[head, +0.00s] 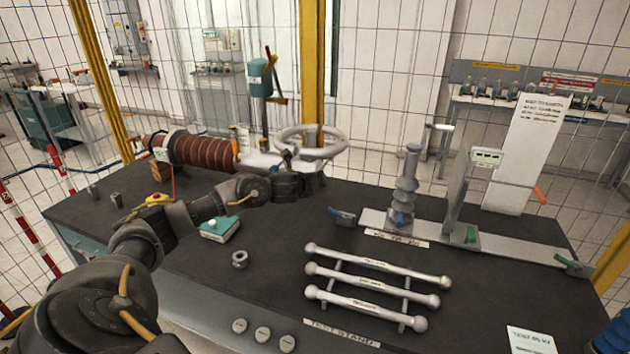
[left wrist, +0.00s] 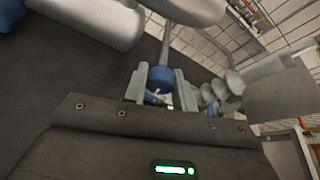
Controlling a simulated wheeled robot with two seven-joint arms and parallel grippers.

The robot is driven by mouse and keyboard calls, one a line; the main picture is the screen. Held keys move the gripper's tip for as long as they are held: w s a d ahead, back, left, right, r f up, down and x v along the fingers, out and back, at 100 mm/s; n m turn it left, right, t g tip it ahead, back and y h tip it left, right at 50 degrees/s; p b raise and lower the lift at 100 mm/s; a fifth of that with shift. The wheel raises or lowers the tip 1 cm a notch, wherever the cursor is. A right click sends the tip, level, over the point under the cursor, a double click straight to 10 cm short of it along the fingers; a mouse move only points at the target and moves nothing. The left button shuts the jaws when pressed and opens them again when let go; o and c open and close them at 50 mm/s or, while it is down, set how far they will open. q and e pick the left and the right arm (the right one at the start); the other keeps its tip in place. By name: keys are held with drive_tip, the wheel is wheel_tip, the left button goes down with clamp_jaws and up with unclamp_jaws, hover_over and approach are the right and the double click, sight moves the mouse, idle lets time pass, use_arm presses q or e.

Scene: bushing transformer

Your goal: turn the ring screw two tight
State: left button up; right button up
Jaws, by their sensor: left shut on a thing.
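My left gripper (head: 289,166) is beside the large pale ring (head: 311,142) at the right end of the brown ribbed bushing (head: 200,150). In the left wrist view its two grey fingers (left wrist: 160,94) are shut on a small blue part, which I take for the ring screw (left wrist: 160,78). A thin grey rod stands beyond the blue part. Part of a pale ring (left wrist: 190,8) shows above it. In the head view the gripper mostly hides the screw, and its number cannot be read. My right gripper is not in view.
Three white rods (head: 370,282) lie on the dark table in front. A grey insulator (head: 405,190) on a rail stands at the right. A small nut (head: 240,260) and a teal box (head: 220,228) lie near my left arm. Wire mesh surrounds the table.

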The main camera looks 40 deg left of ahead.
use_arm(q)
drive_tip(key=o, duration=1)
drive_tip(key=shift+a, duration=0.1)
drive_tip(key=b+v, duration=0.1)
drive_tip(key=v, duration=1)
drive_tip(key=shift+w+f, duration=0.1)
